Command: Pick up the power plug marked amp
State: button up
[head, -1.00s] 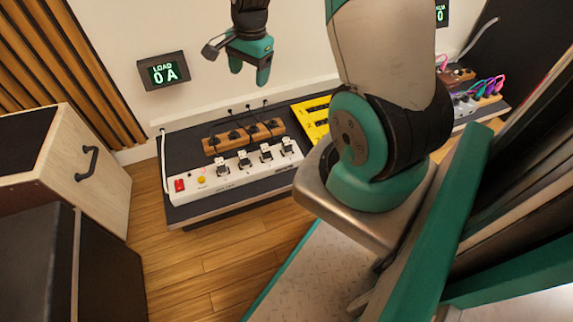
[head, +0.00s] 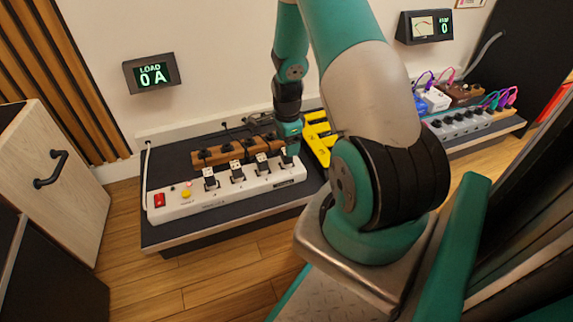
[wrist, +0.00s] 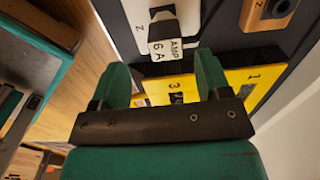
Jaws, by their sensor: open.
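In the wrist view the plug marked AMP 6 A (wrist: 163,36) has a dark body and a pale label. It sits in the white power strip (wrist: 133,12), just beyond my fingertips. My gripper (wrist: 160,72) is open and empty, with one green finger to each side below the plug. The fingers do not appear to touch it. In the head view my gripper (head: 288,138) is low over the right end of the white power strip (head: 185,208). Several plugs stand in that strip, and their labels are too small to read there.
A wooden block (head: 212,158) with black plugs lies behind the strip. A yellow numbered rack (head: 318,140) is close to the right of my gripper. A grey pedal unit (head: 460,124) with coloured cables is farther right. A meter (head: 151,73) reads LOAD 0 A.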

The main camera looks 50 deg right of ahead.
jog(key=shift+w+f+b, duration=0.2)
jog(key=shift+f+b, duration=1.1)
jog(key=shift+f, duration=0.4)
jog(key=shift+w+f+b, duration=0.2)
jog(key=shift+f+b, duration=1.05)
jog(key=shift+f, duration=0.45)
jog(key=shift+r, duration=0.1)
jog(key=c, duration=1)
